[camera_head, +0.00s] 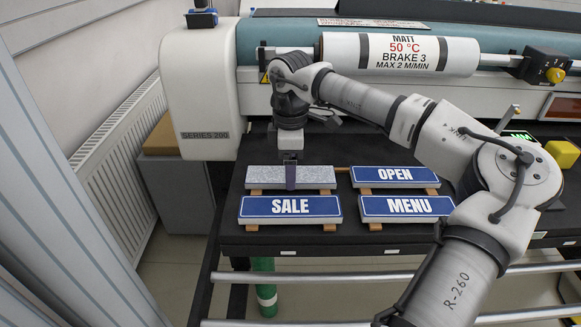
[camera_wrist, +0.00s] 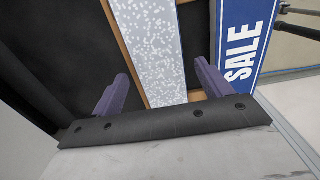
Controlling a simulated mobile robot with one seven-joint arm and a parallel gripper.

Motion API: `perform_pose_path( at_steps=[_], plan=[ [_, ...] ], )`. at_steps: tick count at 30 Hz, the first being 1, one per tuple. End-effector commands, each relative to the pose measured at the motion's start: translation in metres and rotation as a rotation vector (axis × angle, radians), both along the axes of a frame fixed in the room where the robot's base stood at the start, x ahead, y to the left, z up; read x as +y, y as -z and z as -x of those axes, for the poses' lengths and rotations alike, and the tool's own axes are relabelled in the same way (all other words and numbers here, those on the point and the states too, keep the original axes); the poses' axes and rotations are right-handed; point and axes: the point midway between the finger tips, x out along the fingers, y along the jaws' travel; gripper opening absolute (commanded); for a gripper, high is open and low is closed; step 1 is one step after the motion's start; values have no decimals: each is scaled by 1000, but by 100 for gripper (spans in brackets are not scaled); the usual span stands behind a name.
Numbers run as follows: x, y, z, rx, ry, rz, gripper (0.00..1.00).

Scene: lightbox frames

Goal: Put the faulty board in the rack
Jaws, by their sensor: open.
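A board with a speckled white-and-grey face (camera_head: 316,177) lies on wooden strips at the back left of the boards; the other boards have clean blue faces. My gripper (camera_head: 291,180) points down over its middle. In the wrist view the speckled board (camera_wrist: 150,45) runs between the two purple fingers of my gripper (camera_wrist: 162,72), which are apart with nothing visibly clamped. I cannot tell how high the fingertips are above it. The SALE board (camera_head: 291,207) lies in front of it; it also shows in the wrist view (camera_wrist: 243,40). I cannot make out a rack for certain.
The OPEN board (camera_head: 394,176) and MENU board (camera_head: 407,207) lie to the right on the same black table (camera_head: 360,238). A laminator with a white roll (camera_head: 400,55) stands behind. Metal rails (camera_head: 350,276) and a green roll (camera_head: 264,285) are below the front edge.

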Motion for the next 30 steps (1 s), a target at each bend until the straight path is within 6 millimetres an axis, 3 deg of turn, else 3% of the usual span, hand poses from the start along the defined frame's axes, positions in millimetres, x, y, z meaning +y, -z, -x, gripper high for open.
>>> perform_pose_path(
  at_steps=[9,15,21,30],
  plan=[
    [0,-68,-1,-4,2,1,78],
    [0,-99,-1,-2,1,1,78],
    [0,-109,0,0,0,-1,78],
    [0,-109,0,0,0,-1,78]
  ],
)
